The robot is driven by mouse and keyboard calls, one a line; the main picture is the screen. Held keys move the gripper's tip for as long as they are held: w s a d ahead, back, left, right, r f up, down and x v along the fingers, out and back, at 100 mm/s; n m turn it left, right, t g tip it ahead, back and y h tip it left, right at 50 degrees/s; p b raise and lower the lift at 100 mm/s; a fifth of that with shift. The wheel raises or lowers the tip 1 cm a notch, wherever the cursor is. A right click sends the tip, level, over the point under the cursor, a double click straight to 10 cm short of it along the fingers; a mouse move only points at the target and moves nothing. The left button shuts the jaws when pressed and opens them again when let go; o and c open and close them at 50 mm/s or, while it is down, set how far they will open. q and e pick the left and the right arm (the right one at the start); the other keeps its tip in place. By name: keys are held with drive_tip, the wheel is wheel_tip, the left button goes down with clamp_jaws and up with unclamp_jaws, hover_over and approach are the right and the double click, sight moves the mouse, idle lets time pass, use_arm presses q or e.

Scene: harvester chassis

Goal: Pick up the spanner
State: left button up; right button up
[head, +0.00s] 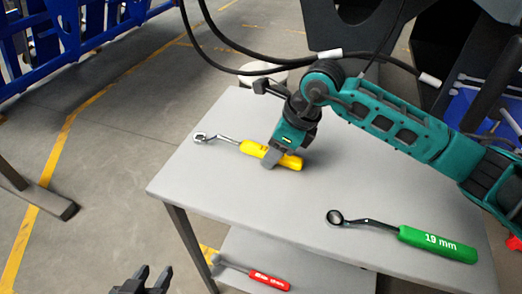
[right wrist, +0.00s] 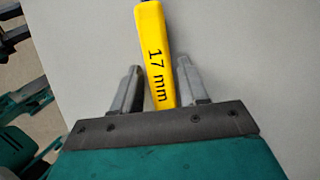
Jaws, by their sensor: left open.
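A yellow-handled spanner marked 17 mm (head: 291,162) lies on the grey table top, its ring end pointing left. My right gripper (head: 270,157) is down at its handle. In the right wrist view the yellow handle (right wrist: 153,45) runs between the two fingers of my right gripper (right wrist: 159,68), with a gap showing on each side. A green-handled 19 mm spanner (head: 436,243) lies at the table's front right. A red-handled spanner (head: 269,281) lies on the lower shelf. My left gripper (head: 146,280) is open and empty, low at the bottom edge, left of the table.
The grey table (head: 190,190) has a lower shelf (head: 240,250). Black cables (head: 225,68) hang behind the table. A blue frame (head: 60,40) stands at the back left. The table top between the yellow and green spanners is clear.

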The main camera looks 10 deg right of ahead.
clamp_jaws()
drive_tip(key=shift+r, duration=0.1)
idle(0.5)
wheel_tip(320, 180, up, 20)
drive_tip(key=p, duration=0.3)
